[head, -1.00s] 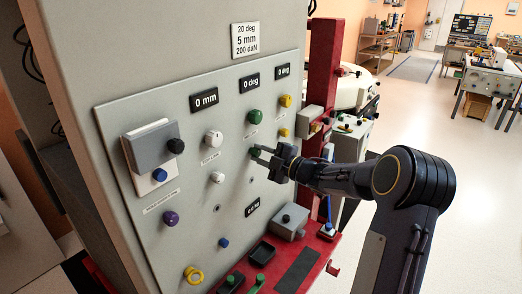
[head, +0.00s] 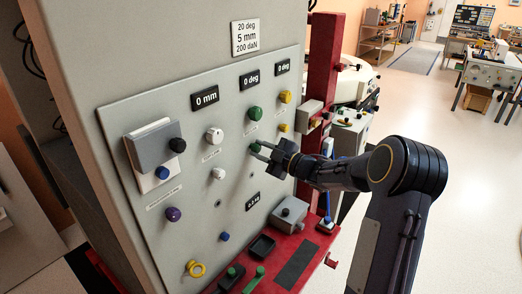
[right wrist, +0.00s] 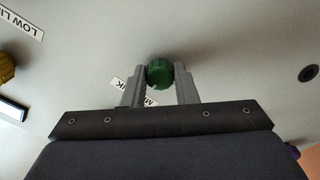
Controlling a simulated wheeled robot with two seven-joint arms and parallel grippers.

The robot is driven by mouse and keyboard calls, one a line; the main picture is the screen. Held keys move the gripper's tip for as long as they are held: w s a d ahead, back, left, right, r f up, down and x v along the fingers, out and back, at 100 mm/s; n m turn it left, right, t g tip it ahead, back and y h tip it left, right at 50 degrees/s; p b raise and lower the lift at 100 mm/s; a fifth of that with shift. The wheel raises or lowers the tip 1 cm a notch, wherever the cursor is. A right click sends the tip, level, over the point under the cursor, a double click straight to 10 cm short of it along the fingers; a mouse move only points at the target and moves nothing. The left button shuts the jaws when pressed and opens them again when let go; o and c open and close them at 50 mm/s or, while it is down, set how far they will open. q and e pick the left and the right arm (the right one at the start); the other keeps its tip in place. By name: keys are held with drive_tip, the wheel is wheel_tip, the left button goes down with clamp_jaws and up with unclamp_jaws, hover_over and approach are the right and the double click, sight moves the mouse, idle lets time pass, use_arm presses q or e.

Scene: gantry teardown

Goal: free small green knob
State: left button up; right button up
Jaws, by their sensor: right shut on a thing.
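The small green knob (head: 255,147) is on the grey control panel, below a larger green knob (head: 255,113). My right gripper (head: 262,152) reaches it from the right. In the right wrist view the small green knob (right wrist: 160,73) sits between the two fingertips, and the right gripper (right wrist: 159,80) is shut on it. The fingers partly hide a label beside the knob. Whether the knob is still seated against the panel cannot be told. My left gripper is not in view.
The panel (head: 135,230) also carries a white knob (head: 214,136), a purple knob (head: 173,214), yellow knobs and a hinged grey cover (head: 150,150). A red post (head: 320,75) stands close behind my right gripper. A red ledge with a grey box (head: 289,214) lies below.

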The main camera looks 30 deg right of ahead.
drive_tip(key=shift+f, duration=0.1)
drive_tip(key=o, duration=1)
drive_tip(key=shift+s, duration=0.1)
drive_tip(key=b+v, duration=0.1)
drive_tip(key=v, duration=0.6)
drive_tip(key=shift+s+d+b, duration=0.15)
drive_tip(key=shift+s+b, duration=0.15)
drive_tip(key=shift+s, duration=0.05)
